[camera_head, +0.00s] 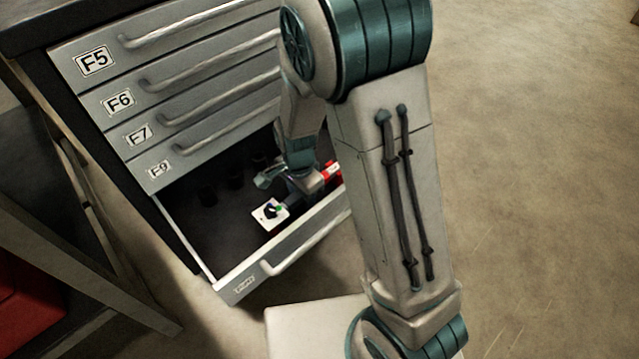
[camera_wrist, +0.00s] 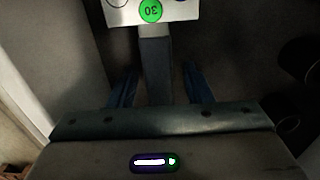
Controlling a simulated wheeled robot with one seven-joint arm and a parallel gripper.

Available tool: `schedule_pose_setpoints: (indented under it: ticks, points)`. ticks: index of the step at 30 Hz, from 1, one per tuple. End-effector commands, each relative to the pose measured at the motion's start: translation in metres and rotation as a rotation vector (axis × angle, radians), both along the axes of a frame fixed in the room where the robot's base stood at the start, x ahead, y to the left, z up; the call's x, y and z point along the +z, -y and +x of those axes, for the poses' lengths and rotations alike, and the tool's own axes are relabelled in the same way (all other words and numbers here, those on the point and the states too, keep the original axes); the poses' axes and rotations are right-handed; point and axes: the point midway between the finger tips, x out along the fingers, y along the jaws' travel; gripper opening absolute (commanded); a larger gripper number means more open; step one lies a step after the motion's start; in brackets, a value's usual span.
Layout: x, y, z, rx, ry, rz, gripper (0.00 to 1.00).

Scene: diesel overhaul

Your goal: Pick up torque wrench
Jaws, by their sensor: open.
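My gripper (camera_head: 287,184) is down inside the open bottom drawer (camera_head: 222,284), seen in the head view. In the wrist view its two blue fingers (camera_wrist: 157,88) are apart, one on each side of a grey bar (camera_wrist: 155,68). The bar runs to a white plate (camera_wrist: 176,12) with a green disc marked 30. The white plate also shows in the head view (camera_head: 264,217), beside the gripper. A red part (camera_head: 331,171) lies right of the gripper, partly hidden by my arm. I cannot tell for sure which of these belongs to the torque wrench.
Shut drawers labelled F5 (camera_head: 95,61), F6, F7 and F9 stand above the open drawer, with long protruding handles. Several dark round items (camera_head: 207,196) stand at the drawer's back. A red box (camera_head: 25,305) is at lower left. Open floor (camera_head: 540,200) lies to the right.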

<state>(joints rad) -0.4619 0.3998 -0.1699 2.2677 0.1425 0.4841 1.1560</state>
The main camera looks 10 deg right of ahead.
Motion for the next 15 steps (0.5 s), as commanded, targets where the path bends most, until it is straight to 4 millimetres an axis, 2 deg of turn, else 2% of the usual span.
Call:
schedule_pose_setpoints:
  ticks: [5,9,10,15]
  points:
    - [0.001,-0.0001,0.0001,0.0,0.001,0.001,0.45]
    - [0.0011,-0.0001,0.0001,0.0,0.001,0.001,0.07]
    - [0.0011,-0.0001,0.0001,0.0,0.001,0.001,0.0]
    - [0.0019,-0.0001,0.0008,0.0,0.003,0.001,0.0]
